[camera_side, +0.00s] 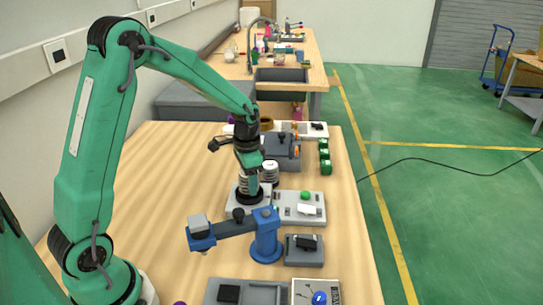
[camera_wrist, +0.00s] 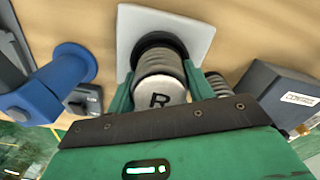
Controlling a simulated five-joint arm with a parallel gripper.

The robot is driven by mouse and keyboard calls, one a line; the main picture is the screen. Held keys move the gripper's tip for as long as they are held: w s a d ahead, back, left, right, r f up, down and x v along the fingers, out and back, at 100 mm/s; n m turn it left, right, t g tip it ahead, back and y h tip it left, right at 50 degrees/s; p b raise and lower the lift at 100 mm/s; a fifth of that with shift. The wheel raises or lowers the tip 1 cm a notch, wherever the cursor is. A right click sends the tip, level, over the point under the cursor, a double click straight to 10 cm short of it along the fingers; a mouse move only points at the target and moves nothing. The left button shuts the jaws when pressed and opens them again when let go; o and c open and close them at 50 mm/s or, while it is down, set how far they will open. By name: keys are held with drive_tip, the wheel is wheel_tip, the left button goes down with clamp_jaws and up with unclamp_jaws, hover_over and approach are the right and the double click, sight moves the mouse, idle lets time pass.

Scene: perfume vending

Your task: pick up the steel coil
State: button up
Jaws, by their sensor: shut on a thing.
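The steel coil (camera_wrist: 160,88) is a ribbed grey cylinder with a pale end marked "R". In the wrist view it sits between the two green fingers of my gripper (camera_wrist: 161,97), which is shut on it. Behind the coil is a black round base (camera_wrist: 162,42) on a pale square plate (camera_wrist: 196,27). In the side view my gripper (camera_side: 250,184) points down over this plate, and a finger partly hides the coil (camera_side: 243,181). I cannot tell whether the coil touches the base.
A second ribbed coil (camera_side: 270,172) stands just behind and right of my gripper. A blue arm-like fixture (camera_side: 265,243) is in front. A grey box (camera_side: 281,150) and green blocks (camera_side: 325,158) stand behind. The left side of the wooden table (camera_side: 160,190) is clear.

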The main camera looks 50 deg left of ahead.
drive_tip(key=shift+r, duration=0.5)
wheel_tip(320, 180, up, 2)
drive_tip(key=shift+r, duration=0.2)
drive_tip(key=s+d+r, duration=0.4)
drive_tip(key=d+r, duration=0.3)
drive_tip(key=d, duration=0.4)
drive_tip(key=shift+w+a, duration=0.1)
drive_tip(key=shift+a, duration=0.05)
drive_tip(key=w+a+f, duration=0.1)
drive_tip(key=w+a, duration=0.1)
drive_tip(key=a, duration=0.2)
drive_tip(key=w+a+f, duration=0.2)
drive_tip(key=a, duration=0.2)
drive_tip(key=w+a+f, duration=0.2)
drive_tip(key=w+a, duration=0.1)
drive_tip(key=a, duration=0.1)
drive_tip(key=shift+a, duration=0.1)
drive_tip(key=a+f, duration=0.2)
drive_tip(key=a, duration=0.1)
drive_tip(key=a+f, duration=0.2)
drive_tip(key=a, duration=0.2)
drive_tip(key=w+a+f, duration=0.1)
drive_tip(key=a+f, duration=0.2)
drive_tip(key=a, duration=0.1)
drive_tip(key=shift+w+a, duration=0.1)
drive_tip(key=shift+a, duration=0.15)
drive_tip(key=shift+f, duration=2)
